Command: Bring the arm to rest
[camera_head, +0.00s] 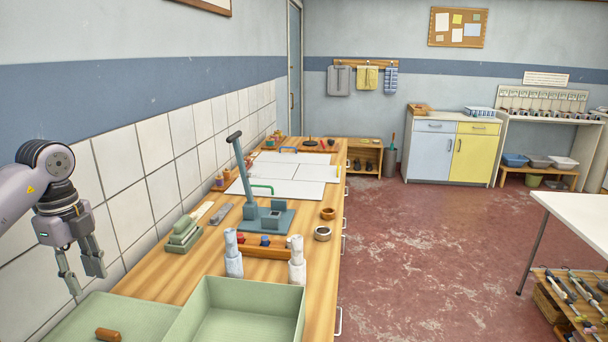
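My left arm comes in from the left edge, and its gripper (86,278) hangs with the fingers pointing down. The two dark grey fingers are apart with nothing between them. The gripper shows in front of the tiled wall, above and to the left of the green trays at the bench's near end. It appears clear of the trays. My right gripper is out of view.
The wooden bench (325,250) carries a green box (249,285), a flat green tray (70,318) with a wooden-handled item (108,334), a lever tool (262,215) and two white wrapped bundles. A white table (580,215) stands right. Red floor between is open.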

